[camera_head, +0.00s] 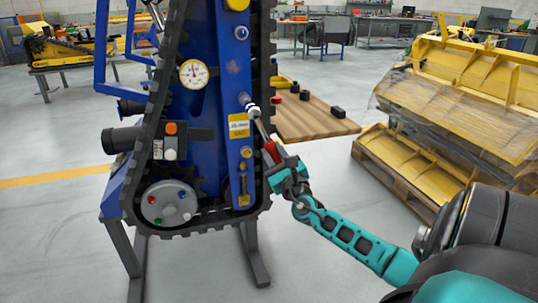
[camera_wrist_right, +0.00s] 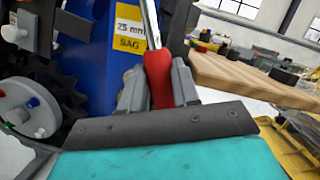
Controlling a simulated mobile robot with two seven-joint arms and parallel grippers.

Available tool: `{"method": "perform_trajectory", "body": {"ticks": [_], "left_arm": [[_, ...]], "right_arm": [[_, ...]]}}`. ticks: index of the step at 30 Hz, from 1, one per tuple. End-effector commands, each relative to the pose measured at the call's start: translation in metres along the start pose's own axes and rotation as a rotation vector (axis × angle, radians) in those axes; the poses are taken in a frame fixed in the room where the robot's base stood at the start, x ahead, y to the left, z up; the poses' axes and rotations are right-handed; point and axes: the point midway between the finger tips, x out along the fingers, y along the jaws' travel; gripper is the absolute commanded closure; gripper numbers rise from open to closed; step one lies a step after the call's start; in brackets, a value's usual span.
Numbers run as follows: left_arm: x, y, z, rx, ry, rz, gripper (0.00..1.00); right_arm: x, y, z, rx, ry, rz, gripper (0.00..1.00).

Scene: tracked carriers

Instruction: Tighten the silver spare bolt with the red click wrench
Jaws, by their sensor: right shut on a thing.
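The red click wrench (camera_head: 272,151) has a red handle and a silver shaft. My right gripper (camera_head: 277,164) is shut on its red handle. In the right wrist view the red handle (camera_wrist_right: 158,78) sits between the two grey fingers (camera_wrist_right: 160,88), with the shaft running up out of the picture. In the head view the shaft slants up and left to a silver, round fitting (camera_head: 244,99) on the blue carrier (camera_head: 213,60). The wrench's head is at or near this fitting; I cannot tell whether it is seated or whether this is the spare bolt. My left gripper is not in view.
A yellow "25 mm SAG" label (camera_head: 238,127) is on the carrier beside the wrench. A black track (camera_head: 262,60) rings the carrier. A wooden tabletop (camera_head: 310,122) with small dark parts stands behind. Wrapped yellow parts (camera_head: 450,95) on a pallet are at the right.

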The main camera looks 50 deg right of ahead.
Motion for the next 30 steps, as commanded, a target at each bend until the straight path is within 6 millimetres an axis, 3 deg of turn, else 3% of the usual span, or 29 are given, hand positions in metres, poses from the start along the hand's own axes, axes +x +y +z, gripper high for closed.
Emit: {"method": "perform_trajectory", "body": {"ticks": [30], "left_arm": [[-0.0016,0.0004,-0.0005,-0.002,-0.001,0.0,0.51]], "right_arm": [[0.0096,-0.0011,0.0044,0.003,-0.003,-0.003,1.0]]}}
